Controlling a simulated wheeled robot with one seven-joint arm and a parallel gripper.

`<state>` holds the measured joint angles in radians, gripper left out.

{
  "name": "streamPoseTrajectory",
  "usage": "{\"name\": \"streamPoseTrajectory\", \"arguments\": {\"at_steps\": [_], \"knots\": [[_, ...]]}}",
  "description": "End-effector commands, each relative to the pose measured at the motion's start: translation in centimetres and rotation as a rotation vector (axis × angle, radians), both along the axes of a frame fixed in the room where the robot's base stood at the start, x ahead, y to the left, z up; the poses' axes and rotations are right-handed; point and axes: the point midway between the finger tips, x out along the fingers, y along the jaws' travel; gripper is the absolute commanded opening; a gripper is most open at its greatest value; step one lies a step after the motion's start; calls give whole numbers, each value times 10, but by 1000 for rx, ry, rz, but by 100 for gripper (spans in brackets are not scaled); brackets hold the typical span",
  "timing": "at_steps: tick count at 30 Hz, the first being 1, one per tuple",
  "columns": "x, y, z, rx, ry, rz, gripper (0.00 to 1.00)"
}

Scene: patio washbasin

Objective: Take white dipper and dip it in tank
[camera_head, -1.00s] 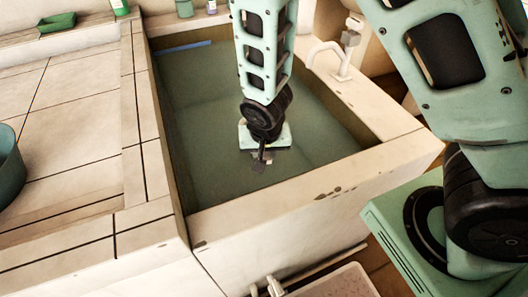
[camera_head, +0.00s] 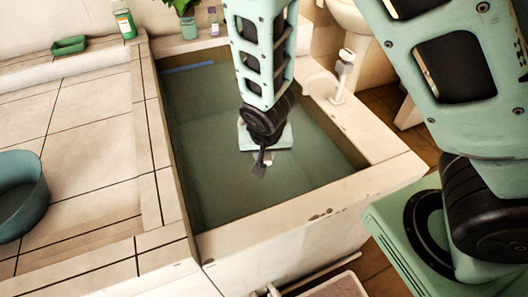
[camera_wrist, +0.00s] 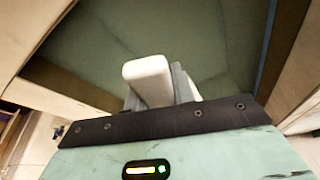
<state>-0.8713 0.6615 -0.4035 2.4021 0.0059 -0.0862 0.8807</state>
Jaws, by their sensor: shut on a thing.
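The tank (camera_head: 300,212) is a rectangular walled basin with a dark green interior, in the middle of the head view. My gripper (camera_head: 262,167) hangs over the tank, pointing down. In the wrist view my gripper (camera_wrist: 158,90) is shut on a white piece with a rounded end, which I take to be the white dipper (camera_wrist: 148,78). Its end sticks out between the fingers toward the tank interior. The head view mostly hides the dipper behind my gripper; I cannot tell whether it touches the water.
A white and grey tap-like fixture (camera_head: 341,78) stands on the tank's right rim. A green bowl (camera_head: 20,194) sits on the tiled counter (camera_head: 90,150) at left. A bottle (camera_head: 124,22), green dish (camera_head: 69,45) and potted plant (camera_head: 187,20) stand along the back.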

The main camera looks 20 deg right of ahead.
Motion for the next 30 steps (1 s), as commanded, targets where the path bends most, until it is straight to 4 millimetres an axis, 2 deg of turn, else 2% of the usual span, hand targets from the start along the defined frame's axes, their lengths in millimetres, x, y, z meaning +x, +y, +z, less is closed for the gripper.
{"name": "streamPoseTrajectory", "arguments": {"at_steps": [1, 21, 25, 30], "knots": [[0, 0, 12, -1, -5, 0, 0], [0, 1, 86, -18, -61, 2, 0], [0, 0, 98, -21, -70, -1, 0], [0, 0, 102, -24, -76, 0, 0]]}}
